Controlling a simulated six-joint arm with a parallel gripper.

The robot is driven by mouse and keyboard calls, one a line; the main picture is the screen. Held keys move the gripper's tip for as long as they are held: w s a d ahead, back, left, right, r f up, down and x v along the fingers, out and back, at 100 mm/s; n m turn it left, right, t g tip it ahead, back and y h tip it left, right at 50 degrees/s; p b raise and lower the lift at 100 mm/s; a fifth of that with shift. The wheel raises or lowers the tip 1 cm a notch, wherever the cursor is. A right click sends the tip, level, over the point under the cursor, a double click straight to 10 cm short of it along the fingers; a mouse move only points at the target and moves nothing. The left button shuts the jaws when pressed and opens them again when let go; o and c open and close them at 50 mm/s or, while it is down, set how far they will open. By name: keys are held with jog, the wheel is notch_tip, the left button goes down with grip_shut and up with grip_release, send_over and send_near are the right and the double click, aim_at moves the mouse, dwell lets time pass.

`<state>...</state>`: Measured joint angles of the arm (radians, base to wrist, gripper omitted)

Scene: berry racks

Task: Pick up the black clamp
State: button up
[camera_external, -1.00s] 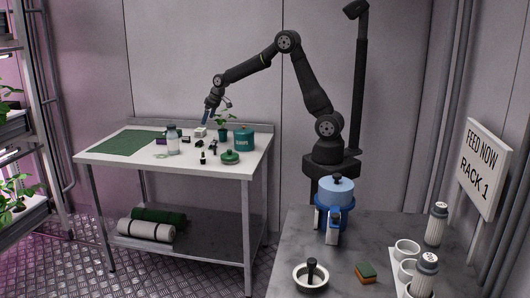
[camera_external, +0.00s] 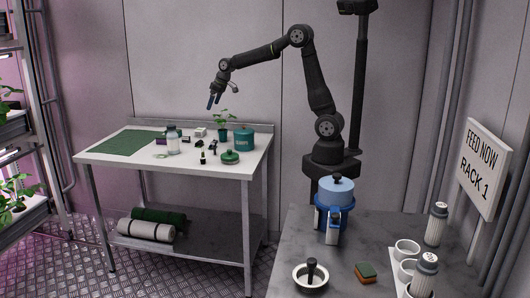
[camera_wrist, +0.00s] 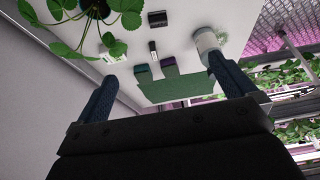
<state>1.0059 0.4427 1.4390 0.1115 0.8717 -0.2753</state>
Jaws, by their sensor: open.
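Several small black items lie on the white table in the external view, one near the middle (camera_external: 199,143), one to its right (camera_external: 213,146) and one near the front (camera_external: 202,158). They are too small to tell which is the black clamp. In the wrist view a small black item (camera_wrist: 158,18) lies on the white surface, and I cannot tell if it is the clamp. My gripper (camera_external: 212,102) hangs above the back of the table, clear of everything. It is open and empty, its two blue fingers wide apart in the wrist view (camera_wrist: 162,72).
The white table (camera_external: 190,168) also holds a green mat (camera_external: 125,142), a jar (camera_external: 173,147), a white block (camera_external: 200,132), a potted plant (camera_external: 223,132), a teal canister (camera_external: 244,140) and a green lidded item (camera_external: 230,157). The air around my gripper is free.

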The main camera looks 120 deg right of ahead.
dwell(0.4)
jog(key=c, duration=0.7)
jog(key=m, duration=0.2)
send_near(199, 143)
jog(key=shift+s+d+f+g, duration=0.1)
jog(key=shift+d+f+g, duration=0.05)
jog(key=shift+d+f, duration=0.45)
jog(key=shift+s+d+f+g, duration=0.15)
jog(key=shift+d+f, duration=0.35)
jog(key=shift+d, duration=0.05)
jog(key=shift+w+d+x, duration=0.1)
jog(key=shift+w+x, duration=0.1)
jog(key=shift+x, duration=1.4)
jog(key=shift+w+d+x, duration=0.15)
jog(key=shift+x, duration=1.4)
